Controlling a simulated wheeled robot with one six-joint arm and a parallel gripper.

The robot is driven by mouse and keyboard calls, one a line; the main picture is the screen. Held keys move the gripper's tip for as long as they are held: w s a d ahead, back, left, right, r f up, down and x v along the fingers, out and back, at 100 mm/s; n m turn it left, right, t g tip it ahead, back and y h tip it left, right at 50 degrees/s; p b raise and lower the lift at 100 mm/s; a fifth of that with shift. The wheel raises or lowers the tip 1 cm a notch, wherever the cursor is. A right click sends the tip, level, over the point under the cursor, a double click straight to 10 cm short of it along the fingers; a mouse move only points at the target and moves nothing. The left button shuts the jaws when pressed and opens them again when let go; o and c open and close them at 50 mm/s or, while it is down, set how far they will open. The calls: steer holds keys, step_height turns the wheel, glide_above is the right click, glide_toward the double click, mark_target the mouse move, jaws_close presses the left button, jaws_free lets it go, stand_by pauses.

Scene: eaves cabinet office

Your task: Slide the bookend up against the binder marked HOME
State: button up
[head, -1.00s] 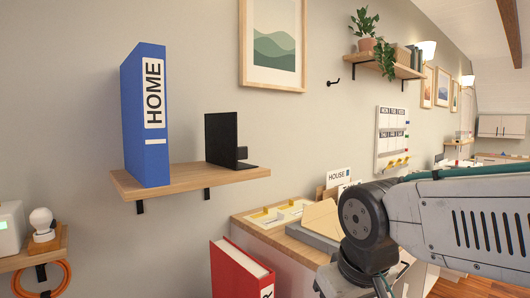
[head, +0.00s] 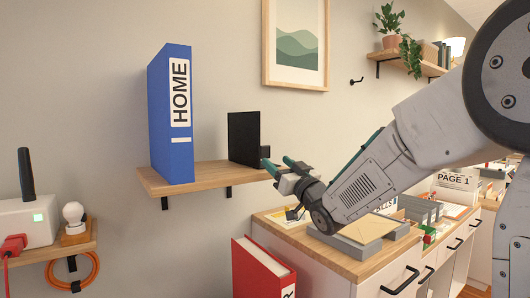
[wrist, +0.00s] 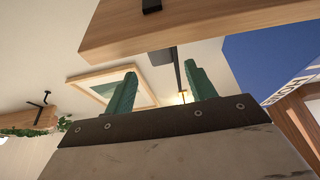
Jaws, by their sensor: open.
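The blue binder (head: 171,112) marked HOME stands upright on the wooden wall shelf (head: 208,178); its blue side also shows in the wrist view (wrist: 262,55). The black bookend (head: 243,138) stands upright to its right, with a clear gap between them. My gripper (head: 281,165), with green fingers, is open at the shelf's right end, just right of the bookend. Whether it touches the bookend is unclear. In the wrist view the two fingers (wrist: 160,90) are spread apart.
Below right, a cabinet top (head: 345,262) holds a grey tray and papers. A red binder (head: 262,272) stands under the shelf. A lower shelf (head: 50,252) at left carries a white device and a bulb. A framed picture (head: 297,45) hangs above.

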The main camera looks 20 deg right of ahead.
mark_target(266, 152)
steer(key=x, duration=0.7)
steer(key=shift+w+a+r, duration=0.15)
steer(key=shift+w, duration=0.2)
steer(key=shift+a, duration=0.1)
jaws_close()
steer(key=shift+s, duration=0.1)
